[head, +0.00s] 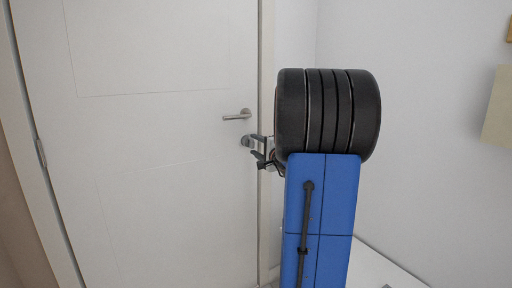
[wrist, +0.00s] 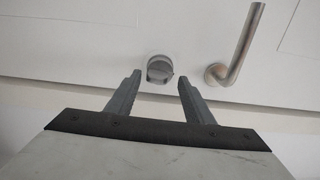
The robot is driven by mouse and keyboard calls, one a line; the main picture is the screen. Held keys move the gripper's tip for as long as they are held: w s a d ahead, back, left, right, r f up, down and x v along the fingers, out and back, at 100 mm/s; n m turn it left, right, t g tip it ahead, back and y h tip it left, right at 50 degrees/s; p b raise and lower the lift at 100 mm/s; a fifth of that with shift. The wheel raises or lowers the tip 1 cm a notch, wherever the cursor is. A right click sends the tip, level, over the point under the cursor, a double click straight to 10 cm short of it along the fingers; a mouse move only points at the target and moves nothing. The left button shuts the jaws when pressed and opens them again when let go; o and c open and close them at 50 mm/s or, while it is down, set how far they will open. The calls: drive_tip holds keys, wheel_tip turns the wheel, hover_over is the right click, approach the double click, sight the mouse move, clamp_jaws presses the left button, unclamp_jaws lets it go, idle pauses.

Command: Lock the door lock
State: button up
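The door lock (head: 246,141) is a small round metal knob on the white door (head: 160,150), below the lever handle (head: 238,115). In the wrist view the lock (wrist: 160,69) shows a raised thumb-turn on a round plate, just beyond the fingertips and roughly centred between them. The handle (wrist: 238,50) is to its right there. My gripper (head: 256,147) is at the lock in the head view. In the wrist view my gripper (wrist: 158,78) is open, its two dark fingers apart with nothing between them. I cannot tell whether a fingertip touches the lock.
The door is closed in its frame. A white wall (head: 420,120) stands to the right, with a beige panel (head: 497,110) on it. A white surface (head: 385,268) lies at the lower right. My arm hides part of the wall and frame.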

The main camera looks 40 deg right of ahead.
drive_tip(key=shift+s, duration=0.1)
drive_tip(key=v, duration=1.7)
drive_tip(key=shift+s, duration=0.15)
